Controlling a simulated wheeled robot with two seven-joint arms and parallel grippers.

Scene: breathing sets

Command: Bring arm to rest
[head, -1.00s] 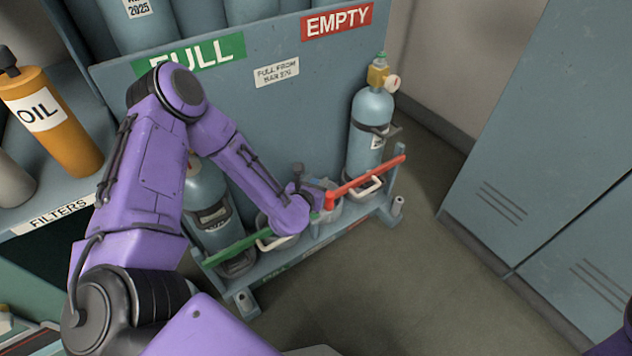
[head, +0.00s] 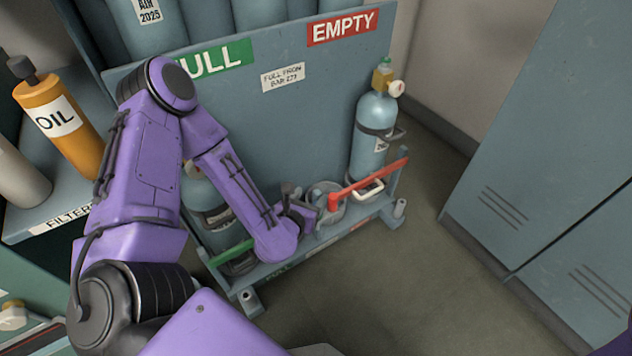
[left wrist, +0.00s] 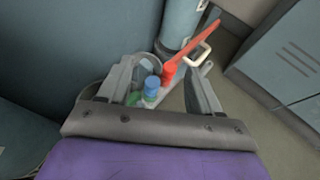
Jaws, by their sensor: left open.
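My left arm comes in from the left in the head view. Its gripper (head: 308,212) is low at the rack, close to the middle of the lower shelf, partly hidden by my wrist. In the left wrist view the two fingers (left wrist: 160,80) stand apart, with nothing clearly held between them. Beyond them show a grey round container (left wrist: 146,64), a small blue-capped item (left wrist: 151,84) and a red bar (left wrist: 190,45). Whether the fingers touch any of these I cannot tell. My right gripper is not in view.
The blue rack (head: 300,120) has FULL and EMPTY signs. A cylinder (head: 373,135) stands behind the red bar (head: 370,182); another (head: 205,200) stands behind the green bar (head: 230,252), partly covered by my arm. An orange oil bottle (head: 62,125) stands left. Floor (head: 430,270) at right is clear.

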